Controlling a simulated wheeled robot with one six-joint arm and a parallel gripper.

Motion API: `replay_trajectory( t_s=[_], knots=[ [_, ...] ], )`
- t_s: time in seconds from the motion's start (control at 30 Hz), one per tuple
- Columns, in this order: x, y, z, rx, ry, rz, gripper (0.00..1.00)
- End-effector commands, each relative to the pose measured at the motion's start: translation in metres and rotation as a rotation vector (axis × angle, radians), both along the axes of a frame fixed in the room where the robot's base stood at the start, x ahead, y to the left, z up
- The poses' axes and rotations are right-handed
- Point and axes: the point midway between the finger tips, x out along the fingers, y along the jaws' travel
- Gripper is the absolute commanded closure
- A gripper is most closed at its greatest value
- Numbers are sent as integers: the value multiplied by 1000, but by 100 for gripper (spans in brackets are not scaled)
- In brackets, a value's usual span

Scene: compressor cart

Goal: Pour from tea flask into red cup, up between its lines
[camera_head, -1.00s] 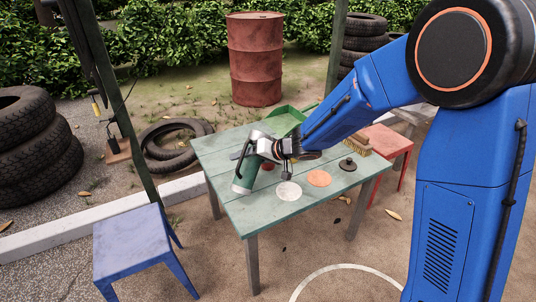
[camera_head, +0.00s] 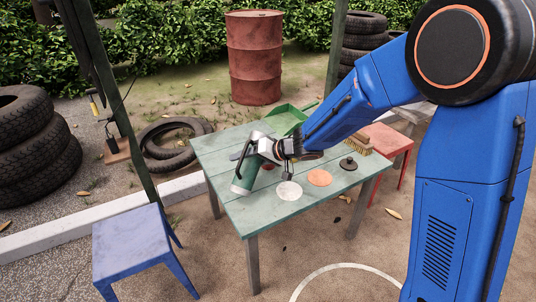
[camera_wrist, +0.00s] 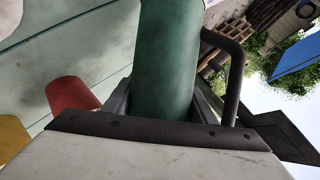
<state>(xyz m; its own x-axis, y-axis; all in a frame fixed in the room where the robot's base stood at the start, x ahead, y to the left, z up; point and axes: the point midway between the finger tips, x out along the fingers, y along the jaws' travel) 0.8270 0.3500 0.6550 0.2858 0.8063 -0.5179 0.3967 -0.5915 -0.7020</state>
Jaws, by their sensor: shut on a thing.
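The green tea flask (camera_head: 247,174) is in my gripper (camera_head: 275,150), held tilted above the table, with its pale end low and to the left. In the wrist view the green flask (camera_wrist: 166,62) fills the space between the jaws, with a dark handle (camera_wrist: 236,80) at its right. My gripper is shut on it. The red cup (camera_wrist: 72,93) shows in the wrist view, left of the flask and apart from it. In the head view only a small red part (camera_head: 268,166) shows beside the flask. The cup's lines and contents cannot be made out.
The green table (camera_head: 250,215) also bears a white disc (camera_head: 289,191), an orange disc (camera_head: 320,178), a dark lidded object (camera_head: 348,163), a brush (camera_head: 357,147) and a green dustpan (camera_head: 287,118). A blue stool (camera_head: 135,240) stands left, a red stool (camera_head: 385,140) right.

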Motion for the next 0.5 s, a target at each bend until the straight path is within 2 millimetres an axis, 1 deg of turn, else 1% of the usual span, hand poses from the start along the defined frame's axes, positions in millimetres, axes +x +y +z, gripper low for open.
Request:
replay_trajectory(
  t_s=[0.5],
  knots=[
    [-6,-1,-3,21,43,1,100]
  ],
)
